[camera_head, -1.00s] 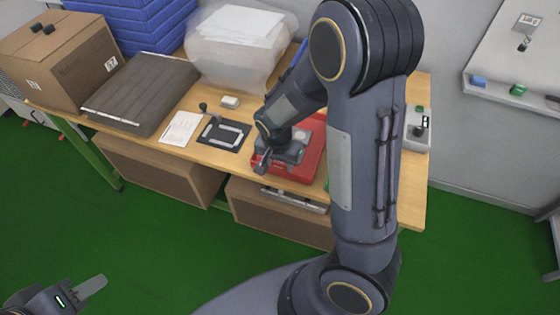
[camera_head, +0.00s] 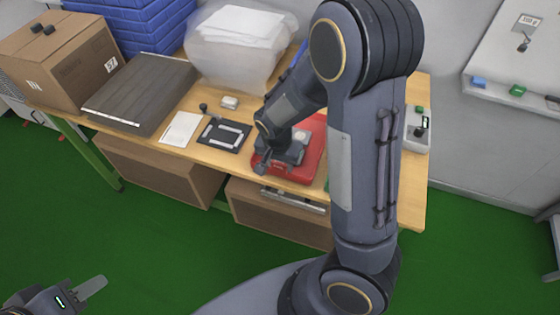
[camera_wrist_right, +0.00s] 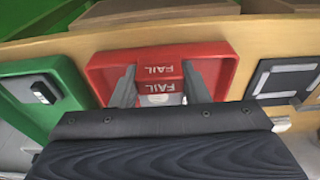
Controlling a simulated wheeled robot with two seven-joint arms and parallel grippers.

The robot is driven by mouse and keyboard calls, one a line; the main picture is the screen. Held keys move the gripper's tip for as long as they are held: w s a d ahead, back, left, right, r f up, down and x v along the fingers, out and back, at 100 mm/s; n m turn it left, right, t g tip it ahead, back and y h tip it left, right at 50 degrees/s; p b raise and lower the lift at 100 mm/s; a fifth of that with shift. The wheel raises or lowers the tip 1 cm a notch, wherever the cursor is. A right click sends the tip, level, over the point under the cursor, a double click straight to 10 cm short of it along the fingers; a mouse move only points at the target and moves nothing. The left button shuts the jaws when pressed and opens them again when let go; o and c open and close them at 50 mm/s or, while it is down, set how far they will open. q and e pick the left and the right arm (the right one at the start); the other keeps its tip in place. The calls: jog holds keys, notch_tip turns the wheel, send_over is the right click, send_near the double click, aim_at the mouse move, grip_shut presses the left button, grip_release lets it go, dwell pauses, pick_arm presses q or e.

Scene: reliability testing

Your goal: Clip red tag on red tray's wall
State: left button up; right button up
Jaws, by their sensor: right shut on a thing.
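The red tray (camera_head: 314,150) sits near the front edge of the wooden table, partly hidden by my right arm.
A green tray (camera_wrist_right: 22,98) is beside the red tray. A black board with a white outline (camera_head: 224,134) and a white sheet (camera_head: 181,128) lie left of it. A clear bin (camera_head: 238,55) stands behind. A grey device (camera_head: 417,132) is at the table's right end.

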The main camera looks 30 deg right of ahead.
jog(key=shift+f, duration=0.35)
jog(key=o, duration=1)
jog(key=shift+o, duration=0.2)
jog(key=shift+r, duration=0.1)
jog(key=shift+r+p, duration=2.8)
jog(key=shift+r, duration=0.7)
jog(key=s+a+r+n+t+y, duration=0.2)
jog(key=s+r+n, duration=0.2)
jog(key=s+r, duration=0.4)
jog(key=s+a+r+n+t+y, duration=0.2)
jog(key=s+r+n+y, duration=0.1)
jog(key=s+r, duration=0.5)
jog(key=shift+s+n, duration=0.5)
jog(key=shift+n, duration=0.1)
